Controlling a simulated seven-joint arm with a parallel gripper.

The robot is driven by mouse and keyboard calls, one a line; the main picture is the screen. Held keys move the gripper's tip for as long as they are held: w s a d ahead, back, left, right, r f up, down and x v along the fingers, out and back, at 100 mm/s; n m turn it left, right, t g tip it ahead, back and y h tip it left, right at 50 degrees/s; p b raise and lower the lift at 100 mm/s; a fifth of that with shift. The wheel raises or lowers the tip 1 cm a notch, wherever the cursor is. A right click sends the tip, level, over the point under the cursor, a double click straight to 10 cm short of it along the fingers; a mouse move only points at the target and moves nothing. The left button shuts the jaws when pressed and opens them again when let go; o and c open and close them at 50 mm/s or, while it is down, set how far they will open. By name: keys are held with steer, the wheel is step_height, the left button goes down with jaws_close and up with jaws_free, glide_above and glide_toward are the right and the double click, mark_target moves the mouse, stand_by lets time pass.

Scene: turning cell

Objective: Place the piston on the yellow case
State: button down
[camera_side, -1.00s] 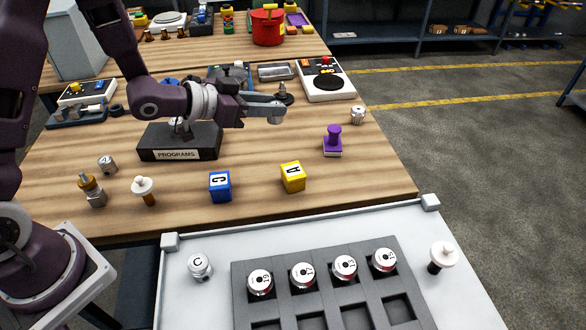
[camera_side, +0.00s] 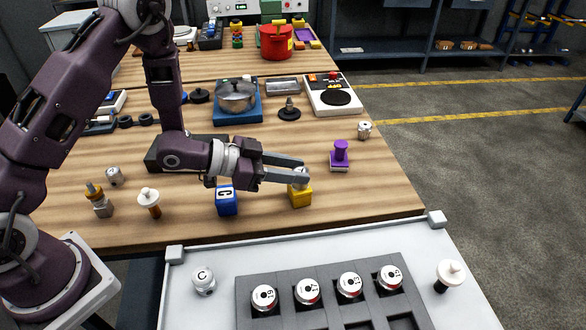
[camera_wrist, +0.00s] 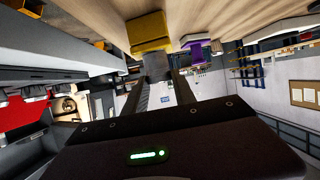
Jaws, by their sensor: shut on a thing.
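The yellow case (camera_side: 300,197) is a small yellow block on the wooden table, near its front edge. My gripper (camera_side: 302,176) is shut on the piston (camera_side: 300,183), a small grey cylinder, mostly hidden by the fingers. The gripper reaches in level from the left, right above the case. In the wrist view, which is upside down, the piston (camera_wrist: 156,66) shows between the fingers and borders the yellow case (camera_wrist: 148,28). I cannot tell whether they touch.
A purple stamp-like piece (camera_side: 340,157) stands behind right. A white-topped peg (camera_side: 149,202) is left. A grey tray (camera_side: 250,300) with several lettered or numbered pistons lies in front.

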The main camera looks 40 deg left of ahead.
steer(key=shift+f, duration=0.1)
steer(key=c, duration=1)
jaws_free()
